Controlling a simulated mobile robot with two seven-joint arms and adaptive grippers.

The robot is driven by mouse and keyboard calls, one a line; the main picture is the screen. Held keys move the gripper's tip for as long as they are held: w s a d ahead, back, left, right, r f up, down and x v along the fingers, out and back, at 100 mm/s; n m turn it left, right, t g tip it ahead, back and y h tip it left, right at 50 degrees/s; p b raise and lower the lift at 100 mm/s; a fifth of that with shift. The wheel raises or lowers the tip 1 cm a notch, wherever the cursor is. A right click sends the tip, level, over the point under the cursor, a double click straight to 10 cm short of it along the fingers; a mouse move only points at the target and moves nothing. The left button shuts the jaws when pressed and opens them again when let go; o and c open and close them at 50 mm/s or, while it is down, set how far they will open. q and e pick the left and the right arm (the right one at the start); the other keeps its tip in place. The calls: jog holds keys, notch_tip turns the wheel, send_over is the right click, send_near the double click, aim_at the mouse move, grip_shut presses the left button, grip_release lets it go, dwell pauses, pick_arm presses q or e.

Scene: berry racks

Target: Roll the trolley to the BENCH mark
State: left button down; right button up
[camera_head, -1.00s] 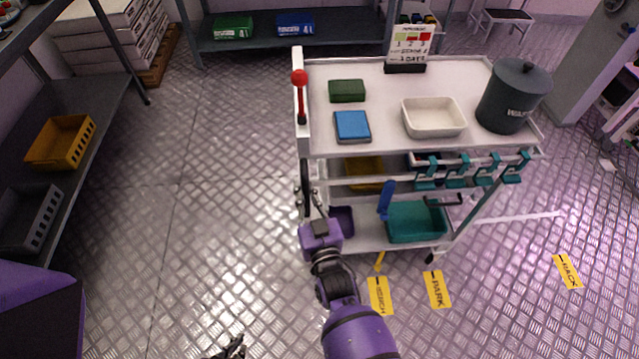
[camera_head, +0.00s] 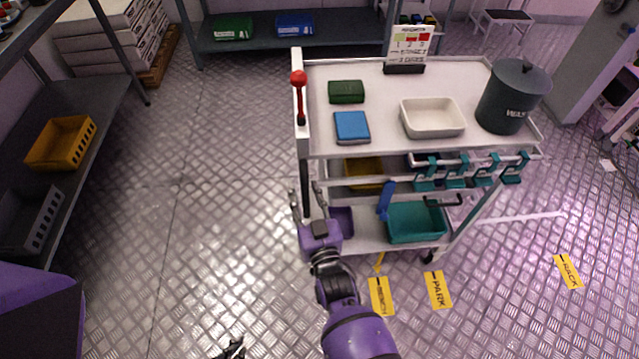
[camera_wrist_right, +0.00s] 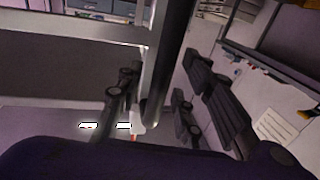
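The white trolley (camera_head: 383,90) stands right of centre in the head view, loaded on its shelves. The yellow BENCH mark (camera_head: 381,296) lies on the floor in front of the trolley's near side, beside the PARK mark (camera_head: 437,289). My right gripper (camera_head: 306,200) is at the trolley's near-left upright post. In the right wrist view its fingers (camera_wrist_right: 160,104) are spread apart, with the grey post (camera_wrist_right: 170,55) between them; contact cannot be told. My left gripper (camera_head: 232,349) shows only as a dark tip at the bottom edge, its state unclear.
A red-knobbed lever (camera_head: 299,90) stands at the trolley's left edge. Teal hooks (camera_head: 457,172) stick out at its front right. The RACK mark (camera_head: 568,271) lies at right. A shelf with a yellow crate (camera_head: 61,143) lines the left. Floor between shelf and trolley is clear.

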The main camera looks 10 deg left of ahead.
jog(key=v, duration=1.2)
